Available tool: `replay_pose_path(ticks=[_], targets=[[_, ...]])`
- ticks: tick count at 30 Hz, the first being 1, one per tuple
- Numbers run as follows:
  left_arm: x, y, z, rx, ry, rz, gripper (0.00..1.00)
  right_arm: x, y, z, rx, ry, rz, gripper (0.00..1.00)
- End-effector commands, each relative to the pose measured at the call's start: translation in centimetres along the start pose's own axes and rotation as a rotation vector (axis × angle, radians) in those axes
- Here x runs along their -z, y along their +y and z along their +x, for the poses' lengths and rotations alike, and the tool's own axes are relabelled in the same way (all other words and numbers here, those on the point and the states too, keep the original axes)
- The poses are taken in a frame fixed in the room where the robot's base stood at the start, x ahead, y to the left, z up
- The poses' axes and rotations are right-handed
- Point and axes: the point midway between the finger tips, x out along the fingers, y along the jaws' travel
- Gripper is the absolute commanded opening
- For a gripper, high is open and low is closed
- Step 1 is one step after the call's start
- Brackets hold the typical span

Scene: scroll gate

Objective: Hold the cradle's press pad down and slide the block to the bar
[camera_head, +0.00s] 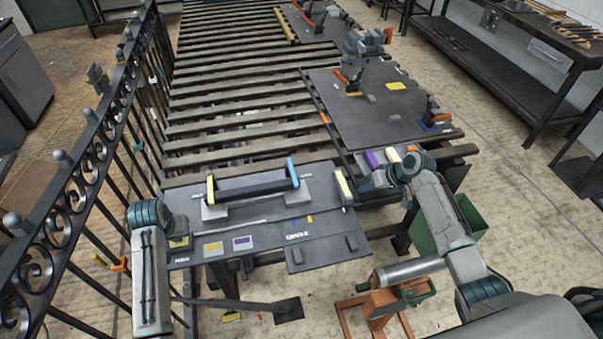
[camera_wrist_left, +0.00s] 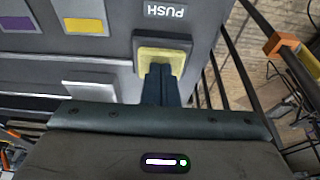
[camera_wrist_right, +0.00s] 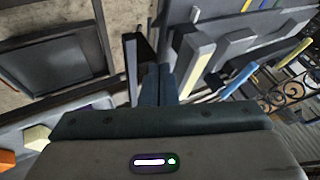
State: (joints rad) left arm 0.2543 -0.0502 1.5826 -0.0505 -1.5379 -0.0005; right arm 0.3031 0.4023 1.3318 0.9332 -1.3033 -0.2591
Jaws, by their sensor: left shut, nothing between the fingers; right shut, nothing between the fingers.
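The cradle panel (camera_head: 262,232) is a grey board in the lower middle of the head view. A long dark piece (camera_head: 250,187) lies across it between a yellow-edged end (camera_head: 210,188) and a blue-edged end (camera_head: 293,172). A cream bar (camera_head: 344,186) stands at the board's right edge; the right wrist view shows it too (camera_wrist_right: 225,84). I cannot tell which piece is the block. The yellow press pad (camera_wrist_left: 176,52) lies beside the PUSH label. My left gripper (camera_wrist_left: 160,72) is shut with its tips at the pad. My right gripper (camera_wrist_right: 158,72) is shut beside a dark upright piece (camera_wrist_right: 130,62).
A second grey board (camera_head: 375,105) with orange-handled clamps lies behind on the slatted table (camera_head: 230,110). A black railing (camera_head: 100,130) runs along the left. A green bin (camera_head: 470,215) stands on the floor at right. Yellow and purple tiles (camera_head: 243,243) lie on the cradle board.

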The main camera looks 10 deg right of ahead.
Motion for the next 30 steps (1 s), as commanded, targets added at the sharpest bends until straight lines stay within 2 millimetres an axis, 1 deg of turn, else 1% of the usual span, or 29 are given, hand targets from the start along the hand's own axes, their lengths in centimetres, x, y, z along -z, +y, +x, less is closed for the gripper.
replay_pose_path(ticks=[1, 6, 17, 20, 23, 27, 30], targets=[[-0.1, 0.0, 0.1, -0.001, -0.002, 0.0, 0.0, -0.1, -0.7, 0.4, 0.003, 0.0, 0.0, 0.0], [-0.1, 0.0, 0.1, -0.001, -0.002, 0.0, 0.0, -0.1, -1.6, 0.9, 0.0, 0.0, 0.001, 0.0], [-0.1, 0.0, 0.1, 0.0, -0.003, 0.0, 0.0, -0.1, -1.8, 1.0, 0.0, -0.001, 0.002, 0.0], [-0.1, 0.0, 0.1, 0.0, -0.003, 0.0, 0.0, -0.1, -2.5, 1.3, 0.002, -0.001, 0.001, 0.0], [-0.1, 0.0, 0.1, -0.001, -0.003, 0.0, 0.0, -0.1, -4.3, 2.4, 0.005, -0.001, 0.001, 0.0], [-0.1, 0.0, 0.1, -0.001, -0.003, 0.0, 0.0, -0.1, -7.8, 4.2, 0.007, 0.0, 0.001, 0.0], [-0.1, 0.0, 0.1, -0.001, -0.003, 0.0, 0.0, 0.0, -9.9, 5.3, 0.006, 0.0, 0.002, 0.0]])
